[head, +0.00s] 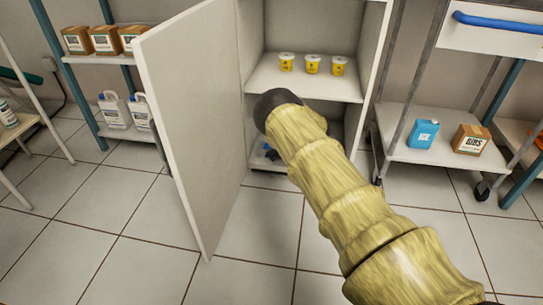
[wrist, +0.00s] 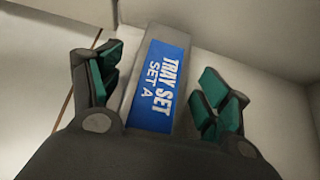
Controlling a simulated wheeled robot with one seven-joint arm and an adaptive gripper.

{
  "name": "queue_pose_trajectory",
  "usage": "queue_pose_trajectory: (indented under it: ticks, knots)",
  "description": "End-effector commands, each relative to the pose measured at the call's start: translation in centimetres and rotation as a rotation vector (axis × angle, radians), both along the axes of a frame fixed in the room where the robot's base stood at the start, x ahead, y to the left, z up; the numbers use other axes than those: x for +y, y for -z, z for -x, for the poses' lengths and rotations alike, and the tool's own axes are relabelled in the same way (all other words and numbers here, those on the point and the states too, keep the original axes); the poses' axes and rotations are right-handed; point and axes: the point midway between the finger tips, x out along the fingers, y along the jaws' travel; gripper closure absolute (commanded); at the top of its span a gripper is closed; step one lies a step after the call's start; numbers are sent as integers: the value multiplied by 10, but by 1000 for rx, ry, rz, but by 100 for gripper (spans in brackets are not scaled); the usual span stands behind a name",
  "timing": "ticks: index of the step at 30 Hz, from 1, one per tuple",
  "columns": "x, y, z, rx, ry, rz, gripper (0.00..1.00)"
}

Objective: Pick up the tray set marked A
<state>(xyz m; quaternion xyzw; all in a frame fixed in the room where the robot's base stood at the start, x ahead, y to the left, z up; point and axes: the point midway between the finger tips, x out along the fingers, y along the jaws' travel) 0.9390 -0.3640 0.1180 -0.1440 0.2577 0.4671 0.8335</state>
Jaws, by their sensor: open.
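The arm hides most of that compartment, so the tray set cannot be made out clearly there.
The white cabinet door (head: 190,120) stands open on the left of my arm. The cabinet shelf (head: 270,80) above carries yellow tubs (head: 312,64). A cart on the right holds a blue ICE box (head: 423,134) and a GIBS carton (head: 470,139). The floor in front is clear.

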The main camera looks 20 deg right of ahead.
Motion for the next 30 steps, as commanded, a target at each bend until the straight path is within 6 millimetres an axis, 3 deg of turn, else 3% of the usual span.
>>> queue_pose_trajectory:
  ticks: [6,16,25,30]
  knots:
    - [1,-1,-1,0,0,0,25]
    - [1,-1,0,0,0,0,84]
    - [1,-3,-1,-1,-1,0,84]
    - [0,-15,-1,-1,-1,0,84]
